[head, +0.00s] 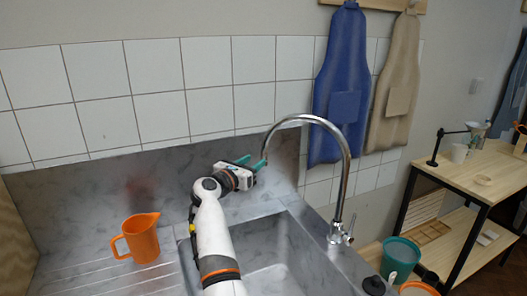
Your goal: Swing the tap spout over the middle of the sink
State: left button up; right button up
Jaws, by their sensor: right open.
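The chrome tap (348,170) stands on the right rim of the grey sink (262,262). Its gooseneck spout (300,119) arches up and toward the back left. The spout's end hangs near the back splash, on the far side of the basin in this picture. My right gripper (251,162), with teal fingers, is open beside the spout's end. Its right finger overlaps or nearly meets the spout tip; I cannot tell whether they touch. My right arm crosses the left part of the basin and hides some of it. My left gripper is not in view.
An orange jug (141,239) stands on the ribbed drainboard (110,278) left of the sink. A blue apron (341,80) and a beige apron (397,85) hang behind the tap. A teal bucket (401,257) and a wooden table (468,167) are at right.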

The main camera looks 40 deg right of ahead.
aim_at(262, 156)
jog(key=x, duration=0.4)
jog(key=shift+w+p, duration=0.1)
jog(key=shift+p, duration=0.3)
jog(key=x, duration=0.3)
jog(key=shift+f+p, duration=0.1)
jog(key=shift+p, duration=0.2)
jog(key=shift+w+d, duration=0.1)
jog(key=shift+c, duration=1)
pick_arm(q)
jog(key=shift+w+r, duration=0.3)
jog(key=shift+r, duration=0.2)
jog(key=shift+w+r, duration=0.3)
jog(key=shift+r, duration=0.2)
pick_arm(e)
grip_shut()
